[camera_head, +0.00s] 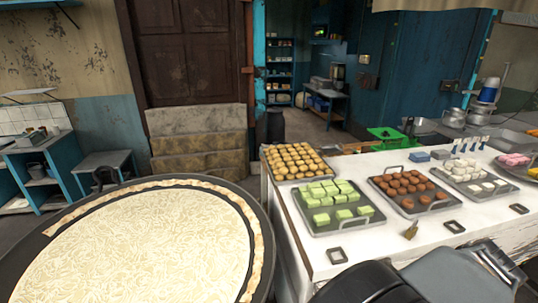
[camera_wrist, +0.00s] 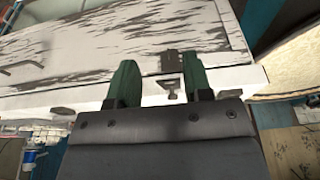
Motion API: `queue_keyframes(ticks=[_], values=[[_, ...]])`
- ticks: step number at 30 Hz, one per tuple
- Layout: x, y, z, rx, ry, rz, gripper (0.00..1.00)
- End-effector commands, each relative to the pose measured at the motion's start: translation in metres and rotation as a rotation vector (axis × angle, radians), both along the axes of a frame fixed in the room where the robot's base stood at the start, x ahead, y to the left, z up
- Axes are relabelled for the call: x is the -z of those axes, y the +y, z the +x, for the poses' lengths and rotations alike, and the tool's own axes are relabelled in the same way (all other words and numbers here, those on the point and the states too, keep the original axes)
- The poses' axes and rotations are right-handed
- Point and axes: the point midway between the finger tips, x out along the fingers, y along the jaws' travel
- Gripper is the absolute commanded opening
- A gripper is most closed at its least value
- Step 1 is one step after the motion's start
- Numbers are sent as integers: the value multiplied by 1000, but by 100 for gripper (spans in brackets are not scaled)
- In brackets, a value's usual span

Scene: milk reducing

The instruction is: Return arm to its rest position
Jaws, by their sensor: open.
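My gripper (camera_wrist: 160,75) shows in the wrist view as two dark green fingers set apart, with nothing between them. Beyond the fingers is the worn white counter (camera_wrist: 110,45), with small dark fittings on it. In the head view, part of my dark grey arm (camera_head: 425,283) lies across the lower right, over the near end of the counter. I cannot make out the gripper's fingers in the head view.
A wide dark pan of pale, creamy milk (camera_head: 140,250) fills the lower left. The white counter (camera_head: 385,240) bears trays of yellow balls (camera_head: 298,160), green cubes (camera_head: 335,200), brown balls (camera_head: 408,188) and white sweets (camera_head: 470,178). A green scale (camera_head: 388,135) stands behind.

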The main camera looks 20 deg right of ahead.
Motion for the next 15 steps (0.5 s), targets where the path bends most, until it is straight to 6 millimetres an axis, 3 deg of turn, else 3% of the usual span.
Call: queue_keyframes(ticks=[2, 5, 8, 12, 15], values=[[-1, -1, 8, -13, -23, -20, 46], [-8, -6, 36, -53, -104, -96, 46], [-24, -10, 82, -108, -245, -230, 46], [-64, -7, 154, -142, -481, -463, 46], [-94, 3, 191, -104, -615, -600, 46]])
